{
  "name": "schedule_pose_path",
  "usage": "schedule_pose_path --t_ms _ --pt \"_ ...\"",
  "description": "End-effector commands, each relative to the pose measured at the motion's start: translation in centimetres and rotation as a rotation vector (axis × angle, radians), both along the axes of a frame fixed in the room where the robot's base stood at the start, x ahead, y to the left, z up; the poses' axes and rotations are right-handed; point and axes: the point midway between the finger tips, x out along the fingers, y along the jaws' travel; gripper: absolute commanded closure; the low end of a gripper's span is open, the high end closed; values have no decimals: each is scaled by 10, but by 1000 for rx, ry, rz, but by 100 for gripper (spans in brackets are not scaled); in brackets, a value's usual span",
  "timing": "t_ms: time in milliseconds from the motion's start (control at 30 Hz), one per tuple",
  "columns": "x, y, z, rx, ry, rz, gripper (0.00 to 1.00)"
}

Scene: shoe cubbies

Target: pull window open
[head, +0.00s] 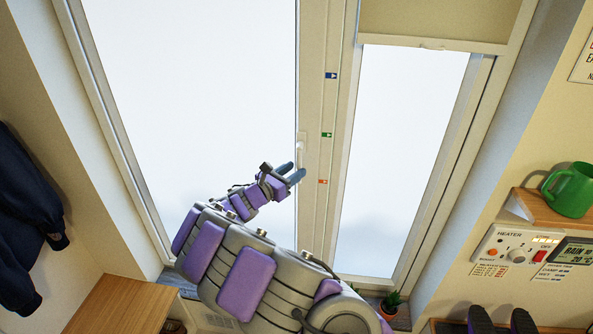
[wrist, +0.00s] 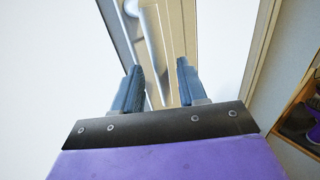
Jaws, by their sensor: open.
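The window (head: 200,100) has a large left pane and a narrower right pane (head: 405,140) in a cream frame. Its handle (head: 300,147) is a pale lever on the frame post between the panes. In the wrist view the handle (wrist: 150,45) runs lengthwise ahead of the fingers, its lower end close to the gap between them. My gripper (head: 297,173) is open and empty, just below and beside the handle in the head view. In the wrist view my gripper (wrist: 161,85) shows two blue fingers apart, with the frame post behind them. Exact contact cannot be told.
A dark jacket (head: 25,220) hangs at left above a wooden surface (head: 122,305). At right are a green mug (head: 570,190) on a shelf and a heater panel (head: 515,250). A small potted plant (head: 390,301) stands on the sill below the right pane.

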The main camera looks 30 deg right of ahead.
Motion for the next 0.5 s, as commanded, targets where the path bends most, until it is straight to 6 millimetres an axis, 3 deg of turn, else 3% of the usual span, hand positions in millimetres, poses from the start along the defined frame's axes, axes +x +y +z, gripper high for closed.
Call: schedule_pose_path --t_ms 100,500 --pt "6 -13 -1 -1 -1 -1 58" --pt "12 -20 2 -5 -2 3 58"
